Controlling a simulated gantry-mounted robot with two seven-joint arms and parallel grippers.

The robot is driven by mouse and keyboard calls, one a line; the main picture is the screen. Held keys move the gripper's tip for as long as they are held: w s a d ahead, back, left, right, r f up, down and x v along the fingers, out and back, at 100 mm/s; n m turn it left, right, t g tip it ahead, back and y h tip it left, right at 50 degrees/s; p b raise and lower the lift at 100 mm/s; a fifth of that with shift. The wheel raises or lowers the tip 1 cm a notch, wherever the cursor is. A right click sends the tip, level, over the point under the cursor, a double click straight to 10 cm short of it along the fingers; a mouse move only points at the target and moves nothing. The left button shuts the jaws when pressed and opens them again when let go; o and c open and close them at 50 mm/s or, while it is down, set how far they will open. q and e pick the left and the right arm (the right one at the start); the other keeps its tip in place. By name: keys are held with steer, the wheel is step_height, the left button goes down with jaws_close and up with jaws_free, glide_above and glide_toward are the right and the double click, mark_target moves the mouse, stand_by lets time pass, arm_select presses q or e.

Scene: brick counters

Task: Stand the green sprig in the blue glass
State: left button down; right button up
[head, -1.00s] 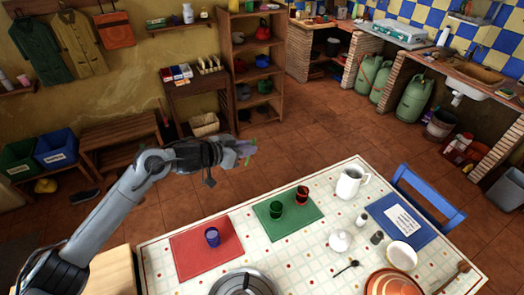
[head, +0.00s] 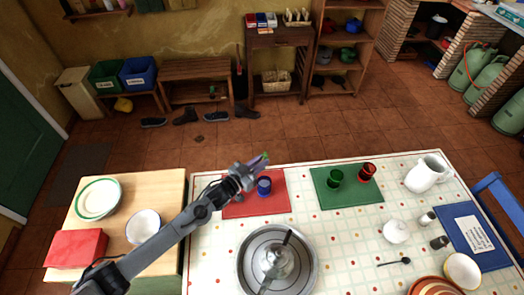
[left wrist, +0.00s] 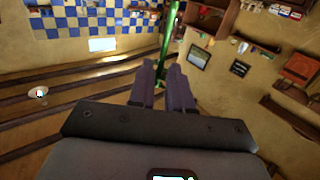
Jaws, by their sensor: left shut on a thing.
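My left gripper (head: 255,165) is shut on the green sprig (head: 265,156), of which a small green part shows beyond the fingertips. In the left wrist view the sprig's long green stem (left wrist: 170,38) rises from between the two dark fingers (left wrist: 163,75). The blue glass (head: 264,187) stands upright on the red mat (head: 270,207). In the head view the gripper appears just above and behind the glass; the height between them is hard to tell. The sprig is outside the glass.
A green glass (head: 335,178) and a red glass (head: 368,173) stand on the green mat (head: 345,200). A large metal pot (head: 277,262) stands at the table's front. A white jug (head: 427,174) is on the right. A wooden side table (head: 120,215) with a plate adjoins on the left.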

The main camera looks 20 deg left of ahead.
arm_select(q)
steer(key=shift+f, duration=0.25)
arm_select(e)
steer(key=shift+a+f, duration=0.1)
steer(key=shift+f, duration=0.1)
arm_select(q)
steer(key=shift+f+b, duration=2.8)
steer(key=shift+f, duration=0.1)
steer(key=shift+f+b, duration=1.8)
steer(key=shift+f, duration=0.5)
arm_select(e)
steer(key=shift+f, duration=4.4)
arm_select(q)
steer(key=shift+c, duration=2.4)
jaws_free()
steer(key=shift+r, duration=0.1)
arm_select(e)
steer(key=shift+r, duration=0.15)
